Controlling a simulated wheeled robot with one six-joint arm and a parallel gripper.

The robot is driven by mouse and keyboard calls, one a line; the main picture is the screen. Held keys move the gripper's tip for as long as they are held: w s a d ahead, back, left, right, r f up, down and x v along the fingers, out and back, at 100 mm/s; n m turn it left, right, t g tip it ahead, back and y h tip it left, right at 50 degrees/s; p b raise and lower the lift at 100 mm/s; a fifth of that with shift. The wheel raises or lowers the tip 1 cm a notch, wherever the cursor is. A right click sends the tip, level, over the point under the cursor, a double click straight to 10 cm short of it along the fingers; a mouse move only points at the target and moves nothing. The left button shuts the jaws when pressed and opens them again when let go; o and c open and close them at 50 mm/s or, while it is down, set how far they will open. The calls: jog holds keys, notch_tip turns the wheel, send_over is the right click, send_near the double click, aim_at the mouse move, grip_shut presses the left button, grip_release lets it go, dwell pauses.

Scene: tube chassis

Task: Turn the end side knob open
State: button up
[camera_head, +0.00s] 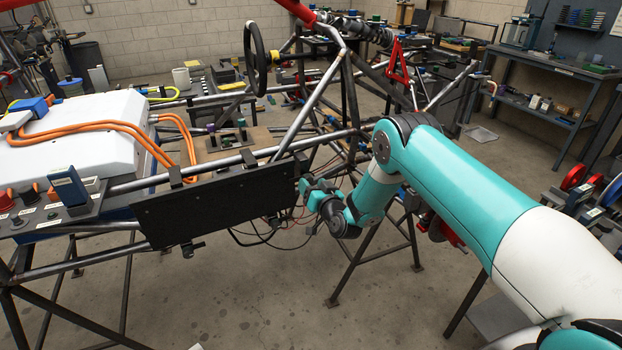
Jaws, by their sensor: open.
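My teal gripper (304,188) is at the right end of a black panel (225,205) that hangs from the chassis tube. Its jaws are small in this view and point left toward the panel's end edge. I cannot tell whether they touch it. I cannot make out a knob at that end; the gripper and the panel edge may hide it. A small dark knob-like fitting (190,249) hangs below the panel's lower edge, well left of my gripper.
The tube chassis, with a steering wheel (255,56), rises behind the panel. A stand (372,250) is behind my arm. A white battery box (75,135) with orange cables is at left.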

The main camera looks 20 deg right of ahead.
jog(key=shift+w+a, duration=0.15)
jog(key=shift+w, duration=0.85)
jog(key=c, duration=0.9)
jog(key=shift+c, duration=0.2)
jog(key=shift+f, duration=0.1)
jog(key=n+b, duration=1.7)
jog(key=b, duration=0.5)
jog(key=shift+a+f+n, duration=0.1)
jog(key=shift+a+n, duration=0.05)
jog(key=shift+n, duration=0.25)
